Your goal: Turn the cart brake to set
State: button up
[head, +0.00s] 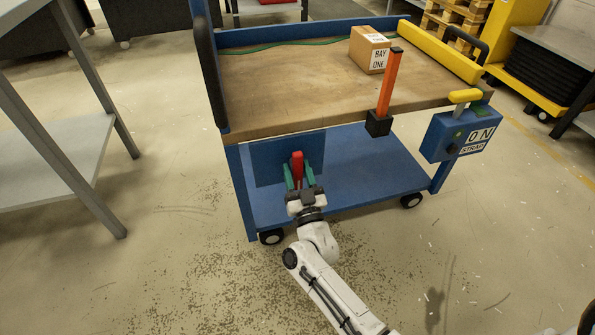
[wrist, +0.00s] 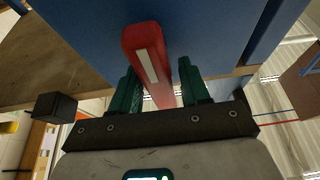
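The blue cart (head: 345,165) has a wooden top and a lower blue shelf. A red lever (head: 297,160) with a pale stripe stands against a blue panel under the top, probably the cart brake; no label on it is readable. The red lever also fills the upper middle of the wrist view (wrist: 148,60). My gripper (head: 298,177) has its green fingers on either side of the red lever. In the wrist view the gripper (wrist: 158,82) is open, with the lever between the fingers and a gap showing at the right finger. The lever's pivot is hidden.
An orange upright handle (head: 390,82) with a black base is on the cart's front edge. A blue box (head: 460,132) marked "ON STRAP" with a yellow lever hangs at the right. A "BAY ONE" carton (head: 369,50) sits on top. A grey table (head: 50,150) stands left.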

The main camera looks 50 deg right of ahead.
jog(key=shift+o, duration=0.5)
jog(key=p+v, duration=0.1)
jog(key=v, duration=0.9)
jog(key=shift+s+a+f+p, duration=0.15)
jog(key=shift+s+a+p, duration=0.1)
jog(key=shift+p, duration=0.15)
